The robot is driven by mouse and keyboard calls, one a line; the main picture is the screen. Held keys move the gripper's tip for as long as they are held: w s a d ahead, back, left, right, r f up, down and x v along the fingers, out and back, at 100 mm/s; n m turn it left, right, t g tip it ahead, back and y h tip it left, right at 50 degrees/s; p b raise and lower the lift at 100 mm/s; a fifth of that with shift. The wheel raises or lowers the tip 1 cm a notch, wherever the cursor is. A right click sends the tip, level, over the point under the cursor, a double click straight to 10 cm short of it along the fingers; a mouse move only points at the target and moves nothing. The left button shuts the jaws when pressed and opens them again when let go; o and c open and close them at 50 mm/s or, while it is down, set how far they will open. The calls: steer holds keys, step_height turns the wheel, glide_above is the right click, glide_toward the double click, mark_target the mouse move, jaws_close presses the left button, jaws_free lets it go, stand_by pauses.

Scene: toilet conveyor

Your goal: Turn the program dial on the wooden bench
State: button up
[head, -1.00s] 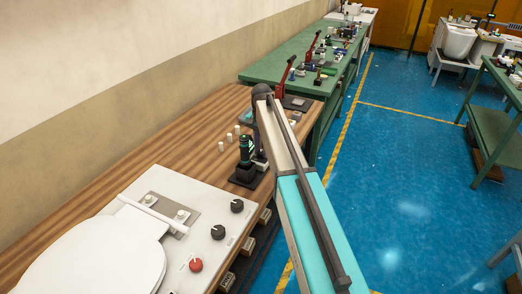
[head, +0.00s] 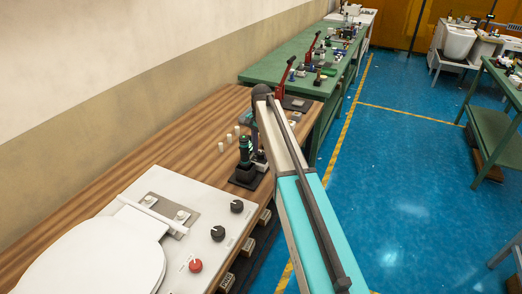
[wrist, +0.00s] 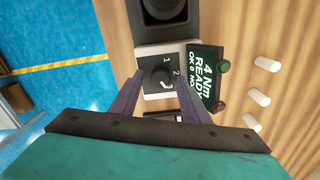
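The program dial (wrist: 161,77) is a round black knob with a pale pointer mark on a light plate numbered 1, 2 and 3, seen in the wrist view. Its pointer is directed toward the 3. My gripper (wrist: 161,80) is open, with one purple-grey finger on each side of the dial. I cannot tell whether the fingers touch it. A dark display (wrist: 207,75) reading "4 Nm READY" sits just right of the dial. The wooden bench (head: 190,140) shows in the head view, where my arm hides the dial.
A black holder (wrist: 165,12) adjoins the dial plate. A green button (wrist: 223,66) and a red button (wrist: 219,107) edge the display. Several pale pegs (wrist: 267,64) stand to the right. A white panel with a toilet seat (head: 95,255) and knobs occupies the near bench. A green table (head: 285,58) lies beyond.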

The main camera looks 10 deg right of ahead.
mark_target(261, 152)
steer(key=shift+r, duration=0.15)
step_height(261, 152, up, 14)
steer(key=b, duration=0.3)
steer(key=shift+f, duration=0.2)
stand_by(0.4)
